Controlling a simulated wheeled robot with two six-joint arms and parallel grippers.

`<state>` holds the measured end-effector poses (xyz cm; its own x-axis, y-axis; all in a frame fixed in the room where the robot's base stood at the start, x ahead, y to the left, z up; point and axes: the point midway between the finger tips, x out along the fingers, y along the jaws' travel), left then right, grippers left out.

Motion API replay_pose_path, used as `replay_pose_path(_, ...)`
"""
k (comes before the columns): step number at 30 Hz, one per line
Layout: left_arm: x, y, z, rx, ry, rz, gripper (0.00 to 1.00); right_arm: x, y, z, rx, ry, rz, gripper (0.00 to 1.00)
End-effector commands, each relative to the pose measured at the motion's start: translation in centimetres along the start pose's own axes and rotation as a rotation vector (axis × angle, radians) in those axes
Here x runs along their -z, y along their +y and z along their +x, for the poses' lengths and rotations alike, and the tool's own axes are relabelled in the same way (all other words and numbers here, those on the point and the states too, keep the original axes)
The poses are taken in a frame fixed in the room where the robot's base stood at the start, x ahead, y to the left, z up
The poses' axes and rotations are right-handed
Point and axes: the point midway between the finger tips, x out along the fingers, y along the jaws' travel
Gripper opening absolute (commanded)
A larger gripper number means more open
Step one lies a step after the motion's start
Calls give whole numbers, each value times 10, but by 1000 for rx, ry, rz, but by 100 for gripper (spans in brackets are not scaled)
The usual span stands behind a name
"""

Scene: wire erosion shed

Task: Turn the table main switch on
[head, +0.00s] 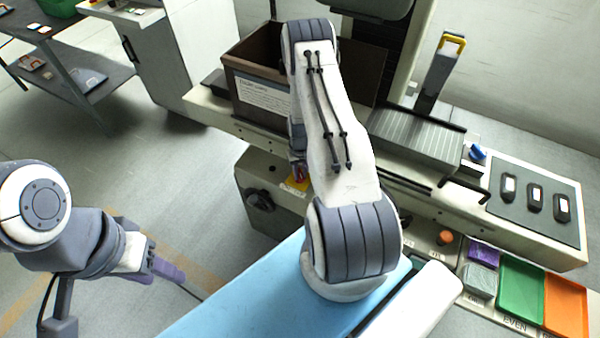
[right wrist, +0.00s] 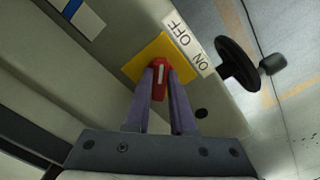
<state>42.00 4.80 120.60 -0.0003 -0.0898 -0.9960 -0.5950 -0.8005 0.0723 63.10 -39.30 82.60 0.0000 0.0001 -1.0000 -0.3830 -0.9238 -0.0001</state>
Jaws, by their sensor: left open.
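The main switch is a red handle (right wrist: 160,82) with a white mark, on a yellow plate (right wrist: 146,61). A white label (right wrist: 189,47) reading OFF and ON is beside the plate. My right gripper (right wrist: 161,84) has its two purple fingers on either side of the red handle, seemingly closed against it. In the head view the yellow plate (head: 297,184) shows on the machine's front, low beside my right arm, which hides much of my right gripper (head: 299,172). My left gripper (head: 165,272) is open and empty over the floor at left, away from the machine.
A black handwheel (head: 260,200) sits left of the switch; it also shows in the right wrist view (right wrist: 238,64). A brown bin (head: 243,83) stands above on the machine. Green (head: 522,289) and orange (head: 566,306) trays lie at right. The floor at left is free.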

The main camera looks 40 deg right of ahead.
Motion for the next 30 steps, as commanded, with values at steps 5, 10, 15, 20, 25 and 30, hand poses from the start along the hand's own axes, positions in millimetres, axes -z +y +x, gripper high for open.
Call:
replay_pose_path(5, 0, 0, 1, 0, 0, 0, 50, 0, 0, 0, 0, 0, 7, 0)
replay_pose_path(10, 0, 0, 6, 0, 0, -1, 50, 0, 0, 1, 0, 1, 50, 0)
replay_pose_path(15, -1, -1, 14, 0, 0, -2, 50, 0, -1, 2, 0, 1, 146, 0)
replay_pose_path(20, -1, -2, 25, 0, 0, -4, 50, 1, -1, 3, 0, 1, 280, 0)
replay_pose_path(25, -2, -3, 36, 0, 0, -4, 50, 0, -2, 2, 0, 0, 442, 0)
replay_pose_path(30, -2, -3, 46, 0, 0, -3, 50, 1, -3, 2, 0, 0, 603, 0)
